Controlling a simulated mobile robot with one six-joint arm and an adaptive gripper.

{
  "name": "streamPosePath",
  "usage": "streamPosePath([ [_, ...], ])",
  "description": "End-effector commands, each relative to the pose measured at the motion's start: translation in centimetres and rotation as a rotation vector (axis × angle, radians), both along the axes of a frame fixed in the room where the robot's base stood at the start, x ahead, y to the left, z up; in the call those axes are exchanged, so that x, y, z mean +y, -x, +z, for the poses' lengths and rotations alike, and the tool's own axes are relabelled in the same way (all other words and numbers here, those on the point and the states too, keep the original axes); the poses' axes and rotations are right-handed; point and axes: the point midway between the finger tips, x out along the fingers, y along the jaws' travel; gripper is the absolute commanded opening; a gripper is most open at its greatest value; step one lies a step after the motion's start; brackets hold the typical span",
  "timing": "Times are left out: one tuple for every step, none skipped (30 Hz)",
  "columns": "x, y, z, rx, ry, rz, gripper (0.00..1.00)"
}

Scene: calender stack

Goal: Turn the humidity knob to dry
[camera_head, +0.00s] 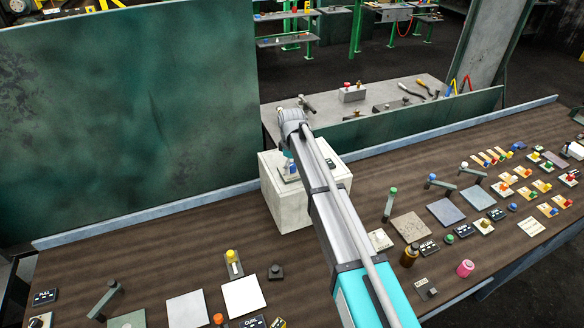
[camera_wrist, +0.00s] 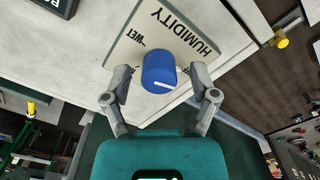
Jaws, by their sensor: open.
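The blue humidity knob (camera_wrist: 159,70) shows in the wrist view on a pale plate (camera_wrist: 190,28) lettered HUMIDITY. A white mark on the knob's top lies to the lower right of its centre in that view. The WET label is up and left of the knob. I cannot read a dry label; lettering near the fingers is partly hidden. My gripper (camera_wrist: 160,84) is open, with one finger on each side of the knob and visible gaps between. In the head view the plate sits on a white box (camera_head: 291,216), partly hidden by my arm.
To the right stand several small levers, tiles, buttons and a pink cylinder (camera_head: 465,268). A yellow-topped switch (camera_head: 232,262) and white tiles are at the front left. Bare bench lies left of the box.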

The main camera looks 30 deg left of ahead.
Motion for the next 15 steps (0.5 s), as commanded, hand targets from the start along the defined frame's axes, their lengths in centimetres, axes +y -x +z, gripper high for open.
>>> streamPosePath([
  [0.01,0.01,0.02,0.000,0.000,0.000,0.76],
  [0.02,0.01,0.02,0.000,0.000,0.000,0.76],
  [0.02,0.02,0.02,0.000,0.000,0.000,0.76],
  [0.03,0.02,0.02,0.000,0.000,0.000,0.76],
  [0.03,0.02,0.02,0.000,0.000,0.000,0.76],
  [0.03,0.02,0.02,0.000,0.000,0.000,0.69],
  [0.03,0.03,0.02,0.000,0.000,0.000,0.63],
  [0.04,0.03,0.02,0.000,0.000,0.001,0.57],
  [0.04,0.03,0.02,0.000,0.000,0.001,0.50],
  [0.05,0.03,0.02,0.000,0.000,0.001,0.44],
  [0.05,0.03,0.02,0.000,0.000,0.001,0.39],
  [0.05,0.04,0.02,0.000,0.000,0.001,0.31],
  [0.05,0.05,0.02,0.000,0.000,0.001,0.26],
  [0.06,0.05,0.02,0.000,0.000,0.001,0.20],
  [0.06,0.06,0.02,0.000,0.000,0.001,0.13],
])
